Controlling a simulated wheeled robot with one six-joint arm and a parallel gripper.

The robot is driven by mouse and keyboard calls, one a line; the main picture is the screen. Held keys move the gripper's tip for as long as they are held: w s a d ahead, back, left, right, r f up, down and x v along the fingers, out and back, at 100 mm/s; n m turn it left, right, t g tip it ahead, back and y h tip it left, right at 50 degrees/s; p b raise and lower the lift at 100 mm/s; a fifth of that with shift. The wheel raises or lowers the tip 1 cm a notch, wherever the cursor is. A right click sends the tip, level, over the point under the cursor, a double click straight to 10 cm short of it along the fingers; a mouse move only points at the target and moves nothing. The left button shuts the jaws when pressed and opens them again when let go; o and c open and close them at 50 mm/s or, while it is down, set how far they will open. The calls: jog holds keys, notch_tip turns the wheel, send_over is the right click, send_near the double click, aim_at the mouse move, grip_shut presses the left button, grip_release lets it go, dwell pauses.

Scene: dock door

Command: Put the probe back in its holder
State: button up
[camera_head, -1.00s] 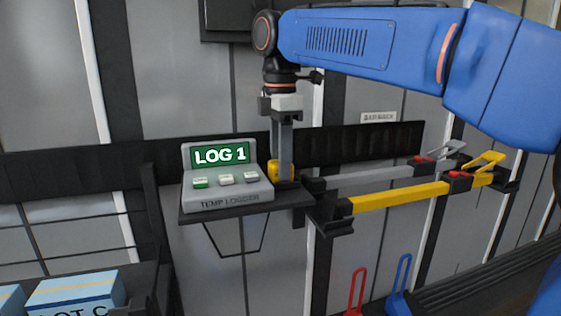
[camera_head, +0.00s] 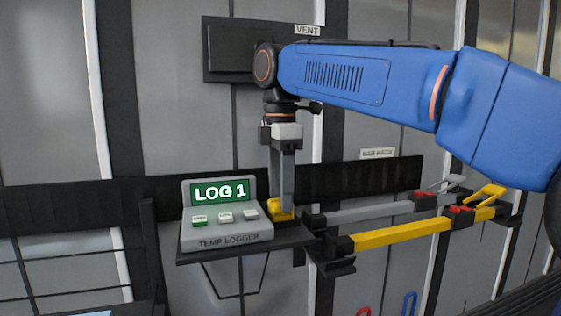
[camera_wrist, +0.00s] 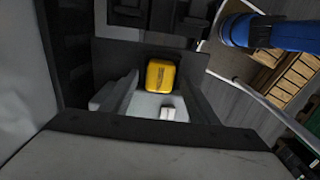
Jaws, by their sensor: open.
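The yellow probe (camera_head: 277,209) stands at the right end of the small dark shelf (camera_head: 297,235), close beside the temp logger (camera_head: 226,215). In the wrist view its yellow top (camera_wrist: 160,74) shows just beyond my fingers. How deep it sits, and its holder, are hard to make out. My gripper (camera_head: 288,208) points straight down, with its fingertips at the probe's height, right beside it in the picture. My gripper (camera_wrist: 155,100) is open in the wrist view, and I see nothing held between its fingers. The logger's screen reads LOG 1.
A yellow bar (camera_head: 400,236) and a grey bar (camera_head: 375,216) reach out to the right of the shelf. A dark vent box (camera_head: 228,50) is on the wall behind my arm. A dark rail (camera_head: 90,208) runs along the wall. Open space lies below the shelf.

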notch_tip(320, 180, up, 10)
dwell(0.4)
jog(key=s+d+f+m+t, duration=0.1)
jog(key=s+d+f+m, duration=0.3)
jog(key=d+f+m, duration=0.35)
jog(key=s+d+f+m+t, duration=0.1)
jog(key=s+d+f+m, duration=0.3)
jog(key=d+f, duration=0.5)
jog(key=s+d+f+m+t, duration=0.1)
jog(key=s+d+f+m, duration=0.2)
jog(key=f, duration=0.4)
jog(key=s+d+f+m+t, duration=0.1)
jog(key=s+d+f+m, duration=0.2)
jog(key=f, duration=0.5)
jog(key=s+d+f+m, duration=0.3)
jog(key=s+d+f, duration=0.1)
jog(key=s+f, duration=0.2)
jog(key=shift+s+d+f+m+t, duration=0.25)
jog(key=shift+s+f+m+t, duration=0.15)
jog(key=shift+f, duration=0.5)
